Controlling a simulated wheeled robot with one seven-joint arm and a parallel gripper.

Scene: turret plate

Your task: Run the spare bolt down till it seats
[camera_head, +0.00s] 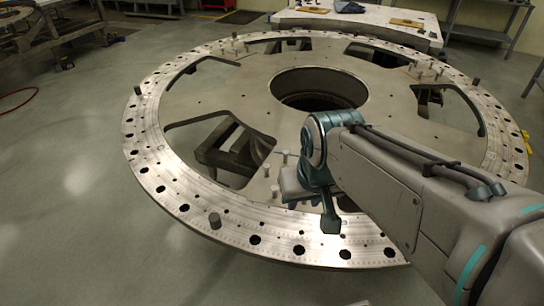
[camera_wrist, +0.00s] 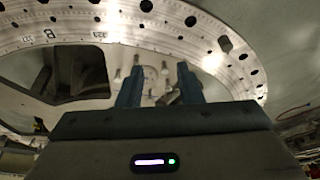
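The turret plate (camera_head: 165,175) is a large flat metal ring with a wide central hole and many holes along its rim. Several small pale bolts (camera_head: 275,190) stand on the plate left of my wrist. I cannot tell which one is the spare bolt. In the wrist view my gripper (camera_wrist: 160,85) has its two blue fingers apart, with a clear gap between them. Small bolts (camera_wrist: 164,68) show in and beyond that gap, and nothing is visibly held. In the head view my arm hides part of the near plate.
More bolts stand around the rim, one at the far left (camera_head: 138,90). A support frame (camera_head: 230,150) shows through a plate cutout. A pale worktable (camera_head: 360,20) with small items stands behind. Grey floor (camera_head: 75,190) to the left is largely clear.

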